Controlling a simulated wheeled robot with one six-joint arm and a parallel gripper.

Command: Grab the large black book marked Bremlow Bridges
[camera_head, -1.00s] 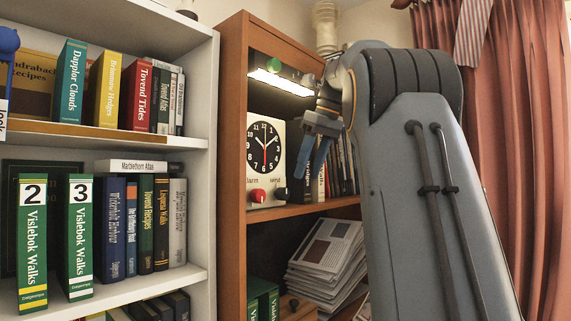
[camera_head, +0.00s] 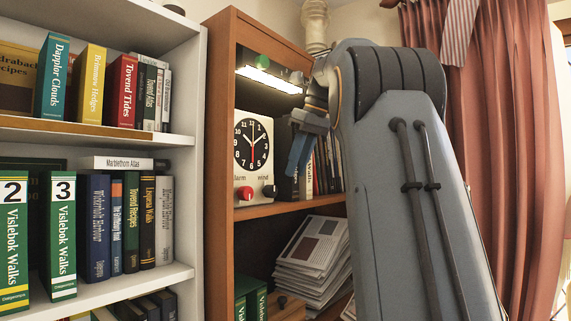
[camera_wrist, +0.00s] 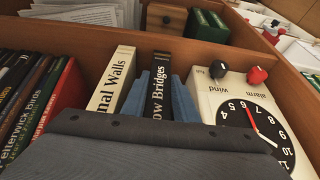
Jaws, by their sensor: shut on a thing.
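The black book (camera_wrist: 159,88) stands upright in the wrist view, its white spine letters partly hidden so that only "ow Bridges" reads. My gripper (camera_wrist: 158,94) has one blue finger on each side of the book and is shut on it. The gripper also shows in the head view (camera_head: 300,150), in front of the lit wooden bookcase. The lower part of the spine in the wrist view is covered by my gripper's body. The book is still among the things on the shelf; I cannot tell whether it is lifted.
A white clock (camera_wrist: 245,115) stands close on one side of the book, and a cream book ending in "nal Walls" (camera_wrist: 110,80) on the other. Several more books (camera_wrist: 35,100) stand beyond. A paper stack (camera_head: 313,262) lies below. A white bookcase (camera_head: 187,80) stands left.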

